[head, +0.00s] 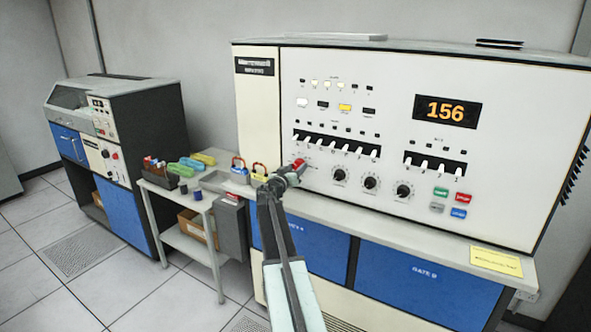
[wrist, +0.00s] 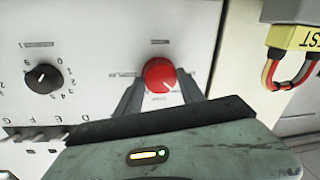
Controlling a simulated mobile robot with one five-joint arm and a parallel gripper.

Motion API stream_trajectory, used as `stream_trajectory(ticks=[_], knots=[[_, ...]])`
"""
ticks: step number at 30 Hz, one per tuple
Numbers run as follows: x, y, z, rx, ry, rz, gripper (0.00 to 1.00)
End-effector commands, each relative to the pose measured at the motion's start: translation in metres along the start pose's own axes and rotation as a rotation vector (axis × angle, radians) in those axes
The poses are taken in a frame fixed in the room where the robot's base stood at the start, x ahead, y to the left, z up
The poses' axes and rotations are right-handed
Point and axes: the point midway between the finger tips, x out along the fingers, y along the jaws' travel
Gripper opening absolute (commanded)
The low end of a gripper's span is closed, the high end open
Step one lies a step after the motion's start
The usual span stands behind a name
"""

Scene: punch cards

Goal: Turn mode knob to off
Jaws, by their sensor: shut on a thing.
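The mode knob is a round red knob (wrist: 161,77) on the white panel in the wrist view, with small printed labels around it and a pale pointer line on its face. My gripper (wrist: 160,92) has one dark finger on each side of the knob and is shut on it. In the head view the red knob (head: 298,164) shows at the tip of my arm, at the lower left of the panel; my gripper (head: 291,172) partly covers that spot. The labels around the knob are too blurred to read for sure.
A black knob (wrist: 43,78) and several switches sit beside the red knob in the wrist view. In the head view, a small side table (head: 180,196) holds coloured items.

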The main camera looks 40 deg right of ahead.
Motion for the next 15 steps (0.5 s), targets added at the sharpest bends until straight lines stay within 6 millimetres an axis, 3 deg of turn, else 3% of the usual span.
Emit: stream_trajectory(ticks=[15], knots=[[-0.0007, -0.0017, -0.0025, -0.390, -0.045, -0.011, 0.05]])
